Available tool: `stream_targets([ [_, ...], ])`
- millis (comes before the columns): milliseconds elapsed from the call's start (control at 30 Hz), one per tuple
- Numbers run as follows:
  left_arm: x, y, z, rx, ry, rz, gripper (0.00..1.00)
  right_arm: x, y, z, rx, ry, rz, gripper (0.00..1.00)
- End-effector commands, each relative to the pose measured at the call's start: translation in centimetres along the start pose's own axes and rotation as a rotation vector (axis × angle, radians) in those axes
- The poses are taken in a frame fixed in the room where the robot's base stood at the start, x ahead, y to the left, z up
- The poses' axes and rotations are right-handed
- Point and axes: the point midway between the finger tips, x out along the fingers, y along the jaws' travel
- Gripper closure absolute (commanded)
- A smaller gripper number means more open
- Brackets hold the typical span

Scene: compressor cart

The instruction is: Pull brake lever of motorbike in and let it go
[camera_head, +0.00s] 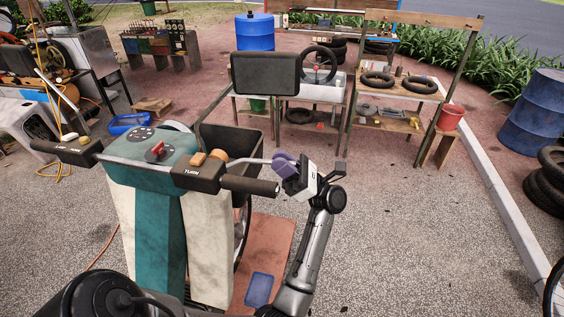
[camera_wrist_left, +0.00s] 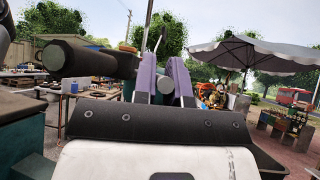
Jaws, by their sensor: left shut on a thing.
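The teal and cream motorbike (camera_head: 147,215) stands upright in front of me in the head view. Its black right handlebar grip (camera_head: 250,186) points to the right and shows dark at the left of the left wrist view (camera_wrist_left: 75,60). The thin grey brake lever (camera_head: 247,160) runs ahead of the grip. My left gripper (camera_head: 276,160) has its purple fingers shut on the outer end of the lever. My right gripper is not in view.
Workbenches with tyres (camera_head: 378,79), a blue barrel (camera_head: 255,32) and a red bucket (camera_head: 450,117) stand farther back.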

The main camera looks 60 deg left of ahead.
Motion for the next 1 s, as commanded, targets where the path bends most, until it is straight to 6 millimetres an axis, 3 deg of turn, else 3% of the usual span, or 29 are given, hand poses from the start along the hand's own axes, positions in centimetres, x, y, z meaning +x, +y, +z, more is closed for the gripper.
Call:
stream_targets([
  [233,-0.4,1.8,-0.1,-0.095,0.007,-0.089,1.00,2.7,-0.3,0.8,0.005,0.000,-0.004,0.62],
  [633,-0.1,2.2,0.3,-0.123,0.008,-0.121,1.00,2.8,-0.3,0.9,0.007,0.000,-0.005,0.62],
  [667,-0.1,2.2,0.3,-0.123,0.008,-0.120,0.86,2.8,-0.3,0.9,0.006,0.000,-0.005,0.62],
  [700,-0.1,2.2,0.3,-0.123,0.008,-0.120,0.82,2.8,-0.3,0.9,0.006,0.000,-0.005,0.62],
  [900,-0.1,2.2,0.3,-0.122,0.008,-0.120,0.63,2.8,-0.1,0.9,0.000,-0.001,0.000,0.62],
  [1000,-0.1,2.2,0.3,-0.122,0.008,-0.120,0.62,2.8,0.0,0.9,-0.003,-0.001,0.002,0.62],
])
